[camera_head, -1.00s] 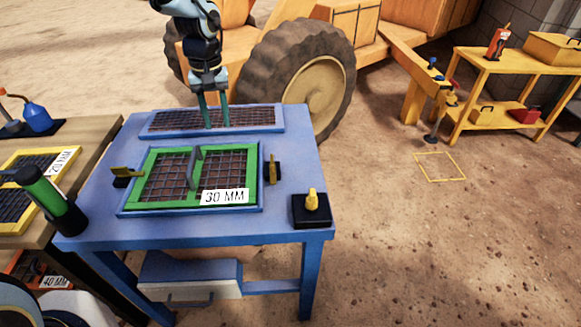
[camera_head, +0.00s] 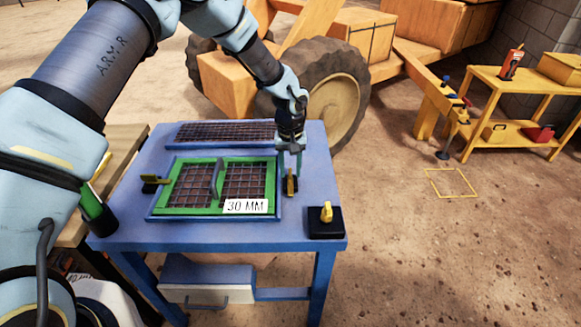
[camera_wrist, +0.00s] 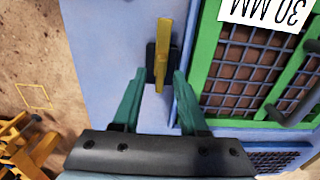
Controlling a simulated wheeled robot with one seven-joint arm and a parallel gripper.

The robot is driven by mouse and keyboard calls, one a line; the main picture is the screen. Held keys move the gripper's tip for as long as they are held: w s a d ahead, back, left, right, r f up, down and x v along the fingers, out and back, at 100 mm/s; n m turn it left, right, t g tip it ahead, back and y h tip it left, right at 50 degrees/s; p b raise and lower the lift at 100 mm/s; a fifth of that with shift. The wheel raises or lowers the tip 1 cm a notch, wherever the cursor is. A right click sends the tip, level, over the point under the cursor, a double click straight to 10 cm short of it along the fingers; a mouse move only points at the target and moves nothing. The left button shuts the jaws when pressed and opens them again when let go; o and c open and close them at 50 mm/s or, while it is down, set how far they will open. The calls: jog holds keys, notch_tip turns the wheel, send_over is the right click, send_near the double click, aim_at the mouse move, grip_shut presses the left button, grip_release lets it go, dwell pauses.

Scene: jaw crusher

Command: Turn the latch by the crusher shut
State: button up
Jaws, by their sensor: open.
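A yellow latch handle (camera_head: 291,184) on a dark base stands at the right side of the green-framed 30 MM screen (camera_head: 212,210). Its handle runs along the side of the screen frame, not across it. In the wrist view the latch (camera_wrist: 162,45) is upright in the picture. My gripper (camera_head: 289,150) is open and points down just behind and above this latch. In the wrist view the two green fingers (camera_wrist: 158,78) are on either side of the handle's near end, with a gap on both sides. A second yellow latch (camera_head: 155,179) is at the screen's left, its handle pointing sideways.
The blue table (camera_head: 200,237) carries the screen, which has a grey upright handle (camera_head: 217,178). A black box with a yellow knob (camera_head: 326,213) is at the front right corner. Another mesh panel (camera_head: 225,132) lies behind. A big tyre (camera_head: 335,95) stands beyond the table.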

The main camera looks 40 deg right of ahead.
jog(key=shift+f, duration=0.4)
jog(key=shift+c, duration=0.2)
grip_shut()
